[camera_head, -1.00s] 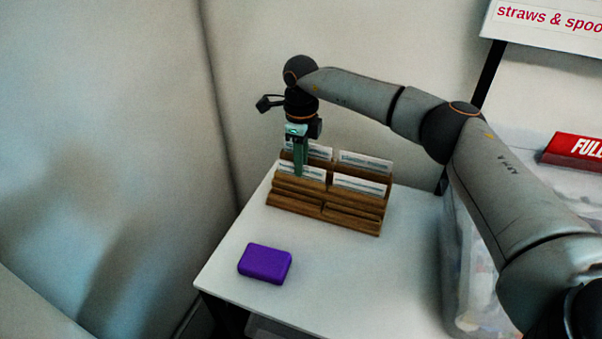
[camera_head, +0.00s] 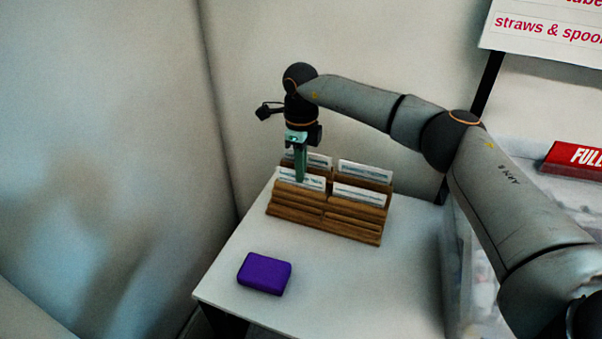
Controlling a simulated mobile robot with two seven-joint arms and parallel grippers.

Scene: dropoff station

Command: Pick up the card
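A wooden card holder (camera_head: 325,215) stands on the white table and holds several white cards in two rows. The front left card (camera_head: 312,182) stands in its slot with its upper part showing. My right gripper (camera_head: 300,178) points straight down at this card, its green fingers overlapping the card's left part. From this angle the fingers look like one strip, so I cannot tell whether they are closed on the card. The front right card (camera_head: 358,195) and the back right card (camera_head: 364,171) stand clear of the gripper. My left gripper is not in view.
A purple box (camera_head: 264,273) lies on the white table (camera_head: 350,285) in front of the holder. The table's front right area is free.

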